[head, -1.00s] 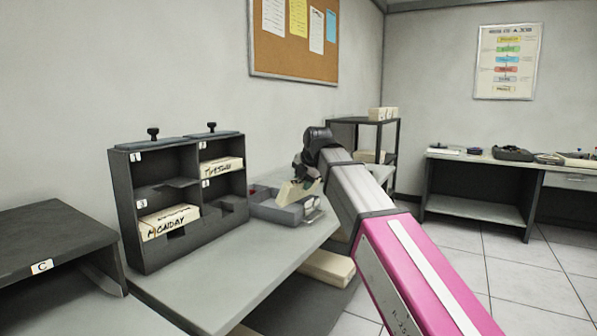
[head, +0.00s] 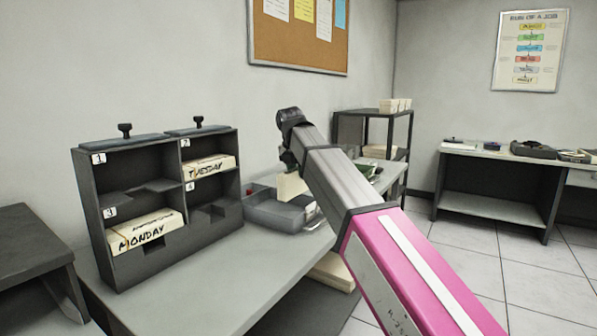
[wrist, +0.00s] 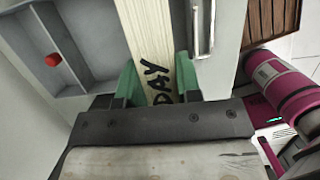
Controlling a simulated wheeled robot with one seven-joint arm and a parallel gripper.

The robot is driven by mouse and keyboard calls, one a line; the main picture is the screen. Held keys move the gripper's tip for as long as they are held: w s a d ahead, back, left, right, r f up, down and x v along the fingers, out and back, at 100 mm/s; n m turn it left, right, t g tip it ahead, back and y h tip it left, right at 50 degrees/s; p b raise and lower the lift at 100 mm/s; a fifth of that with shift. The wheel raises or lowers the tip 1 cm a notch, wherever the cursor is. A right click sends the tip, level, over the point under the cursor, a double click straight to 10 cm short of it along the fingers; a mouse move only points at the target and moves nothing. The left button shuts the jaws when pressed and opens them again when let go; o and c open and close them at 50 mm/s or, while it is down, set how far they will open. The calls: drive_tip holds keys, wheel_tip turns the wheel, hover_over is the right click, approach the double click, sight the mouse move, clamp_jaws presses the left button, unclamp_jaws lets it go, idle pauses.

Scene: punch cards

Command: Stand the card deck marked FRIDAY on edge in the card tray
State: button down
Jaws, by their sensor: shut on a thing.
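My gripper (wrist: 157,75) is shut on a cream card deck (wrist: 148,25), with a green finger on each side. Only "DAY" of its black writing shows in the wrist view; the rest is hidden. In the head view the deck (head: 291,187) hangs on edge from my gripper (head: 288,163), at the grey card tray (head: 270,214). The tray has a metal handle at its front, which also shows in the wrist view (wrist: 203,28). I cannot tell whether the deck's lower edge touches the tray floor.
A dark rack (head: 95,225) on the grey table (head: 195,285) holds a MONDAY deck (head: 150,230) and a TUESDAY deck (head: 208,167). A small red object (wrist: 53,60) lies in a tray compartment. A dark shelf (head: 372,118) stands behind. Clear table lies in front.

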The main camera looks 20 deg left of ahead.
sight(298, 185)
drive_tip(key=shift+f, duration=0.1)
idle(0.3)
drive_tip(key=shift+s+x, duration=0.25)
drive_tip(key=shift+x, duration=0.85)
drive_tip(key=shift+s+x, duration=0.25)
drive_tip(key=shift+x, duration=0.85)
drive_tip(key=shift+a+f, duration=0.15)
drive_tip(key=shift+f, duration=0.1)
drive_tip(key=shift+s+x, duration=0.25)
drive_tip(key=shift+x, duration=0.8)
drive_tip(key=shift+s+x, duration=0.25)
drive_tip(key=shift+x, duration=0.85)
drive_tip(key=shift+a+f, duration=0.1)
drive_tip(key=shift+a, duration=0.1)
drive_tip(key=c, duration=0.7)
unclamp_jaws()
drive_tip(key=v, duration=1)
drive_tip(key=shift+s+r, duration=0.15)
drive_tip(key=shift+r, duration=0.2)
